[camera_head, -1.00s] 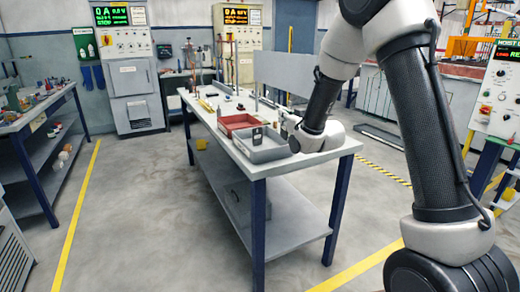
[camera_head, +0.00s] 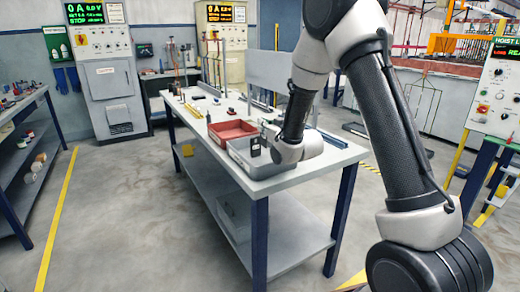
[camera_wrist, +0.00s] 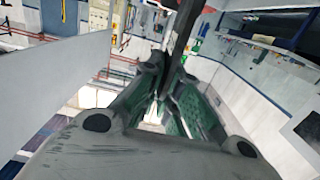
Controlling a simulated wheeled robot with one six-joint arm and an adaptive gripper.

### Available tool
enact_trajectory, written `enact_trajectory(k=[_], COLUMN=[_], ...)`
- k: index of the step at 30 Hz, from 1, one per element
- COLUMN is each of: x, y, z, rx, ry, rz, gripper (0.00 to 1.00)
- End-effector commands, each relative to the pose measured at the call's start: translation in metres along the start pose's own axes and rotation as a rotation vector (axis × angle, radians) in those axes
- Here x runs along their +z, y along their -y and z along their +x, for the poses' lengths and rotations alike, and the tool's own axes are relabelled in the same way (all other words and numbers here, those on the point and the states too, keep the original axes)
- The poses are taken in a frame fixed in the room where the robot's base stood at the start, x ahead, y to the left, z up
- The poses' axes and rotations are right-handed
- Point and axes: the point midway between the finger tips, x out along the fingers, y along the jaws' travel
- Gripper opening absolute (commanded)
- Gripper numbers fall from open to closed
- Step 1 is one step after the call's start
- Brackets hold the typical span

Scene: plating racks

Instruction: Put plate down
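A small dark plate (camera_head: 256,146) shows upright at the grey tray (camera_head: 239,158) on the workbench, beside my gripper (camera_head: 266,132). I cannot tell whether it touches the tray. In the wrist view my gripper (camera_wrist: 160,103) has its green-padded fingers close together. A thin dark strip (camera_wrist: 182,45), which looks like the plate edge-on, runs up from between them. The fingertips are small and partly hidden by my wrist in the head view.
A red tray (camera_head: 231,132) stands behind the grey one. Small items lie farther back on the workbench (camera_head: 290,180). A grey upright panel (camera_head: 284,72) stands behind the bench's right side. The front right corner of the bench top is clear, and open floor lies left.

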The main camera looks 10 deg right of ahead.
Motion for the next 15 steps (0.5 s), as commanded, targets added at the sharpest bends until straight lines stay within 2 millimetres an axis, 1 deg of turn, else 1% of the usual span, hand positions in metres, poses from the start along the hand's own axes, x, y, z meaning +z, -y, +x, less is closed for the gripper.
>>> enact_trajectory(k=[1,3,7,12,15], x=[0.01,0.02,0.032,0.06,0.067], y=[0.0,0.0,0.0,0.0,0.0], z=[0.001,0.001,0.002,0.004,0.004], rx=[0.0,0.0,0.0,0.0,0.0], ry=[0.003,0.001,0.001,0.002,-0.001], rz=[0.001,0.001,0.0,0.0,-0.001], gripper=[0.0,0.0,0.0,0.0,0.0])
